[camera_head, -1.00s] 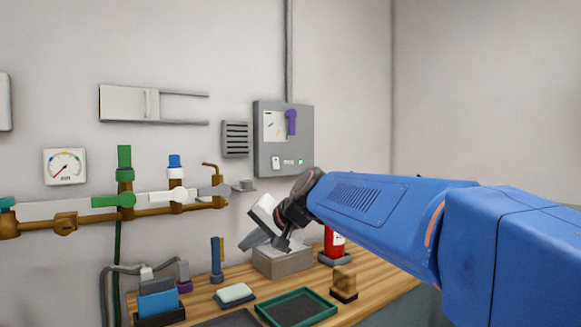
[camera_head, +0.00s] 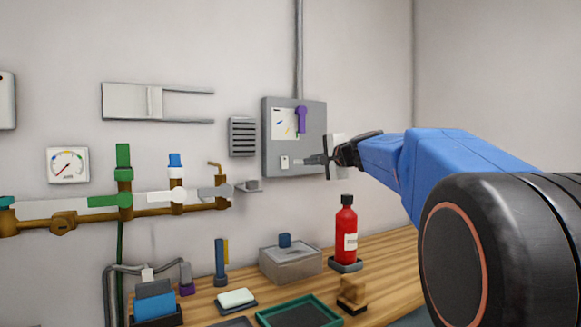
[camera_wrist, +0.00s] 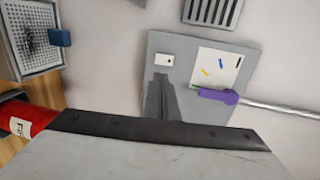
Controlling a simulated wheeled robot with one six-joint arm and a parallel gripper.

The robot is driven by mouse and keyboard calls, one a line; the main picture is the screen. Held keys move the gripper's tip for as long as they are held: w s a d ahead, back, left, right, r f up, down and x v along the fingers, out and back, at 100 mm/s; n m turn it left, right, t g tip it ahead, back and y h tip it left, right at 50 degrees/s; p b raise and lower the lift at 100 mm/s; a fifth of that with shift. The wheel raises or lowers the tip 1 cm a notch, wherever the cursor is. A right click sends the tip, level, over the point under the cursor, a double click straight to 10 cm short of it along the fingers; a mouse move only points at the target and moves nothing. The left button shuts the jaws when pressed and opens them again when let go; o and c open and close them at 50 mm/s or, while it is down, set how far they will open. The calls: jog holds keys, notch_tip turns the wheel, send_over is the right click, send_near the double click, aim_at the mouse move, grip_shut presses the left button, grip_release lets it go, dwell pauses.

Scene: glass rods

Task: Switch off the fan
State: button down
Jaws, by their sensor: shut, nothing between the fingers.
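A grey control panel (camera_head: 272,135) hangs on the wall, with a small white switch (camera_head: 284,162) low on its face. The switch also shows in the wrist view (camera_wrist: 164,60). A grey slatted vent (camera_head: 242,137), which may be the fan, is on the wall left of the panel. My gripper (camera_head: 308,160) is shut and empty in front of the panel's lower part, its tips just right of the switch in the head view. In the wrist view the fingertips (camera_wrist: 160,77) point at the panel just below the switch. Contact cannot be told. The green light is hidden.
A purple lever (camera_head: 301,119) sticks out at the panel's upper right. Pipes with a green valve (camera_head: 124,198) run along the wall at left. A red bottle (camera_head: 346,230) and a grey box (camera_head: 290,266) stand on the bench below.

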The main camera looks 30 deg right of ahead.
aim_at(284, 167)
jog(key=w, duration=0.4)
jog(key=w+f, duration=0.1)
jog(key=w, duration=0.4)
jog(key=w+f, duration=0.1)
jog(key=w, duration=0.3)
jog(key=shift+w+a+f, duration=0.1)
jog(key=shift+w+a, duration=0.2)
jog(key=shift+w, duration=0.1)
jog(key=shift+w+f, duration=0.15)
jog(key=shift+w, duration=0.05)
